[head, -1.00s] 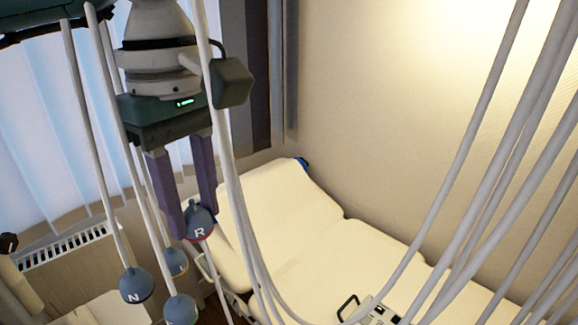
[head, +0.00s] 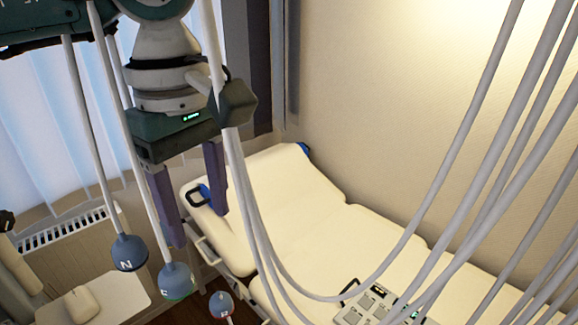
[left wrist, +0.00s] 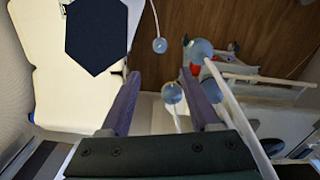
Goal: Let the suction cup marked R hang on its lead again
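The suction cup marked R (head: 221,304), grey-blue with a red rim, is low in the head view, below my left gripper and apart from it. A short piece of thin lead shows below the cup. My left gripper (head: 198,227) is open, its two purple fingers spread with nothing between them. In the left wrist view, a ball-shaped cup on a thin lead, probably R (left wrist: 160,45), lies beyond the open fingertips of the left gripper (left wrist: 160,78); its letter cannot be read there. My right gripper is not in view.
Cup N (head: 129,252) and a green-rimmed cup (head: 176,279) hang at the left. Thick grey leads cross the right side. A cream couch (head: 310,225) stands behind, with a grey keypad device (head: 372,303) at its near edge. A radiator (head: 70,230) is at left.

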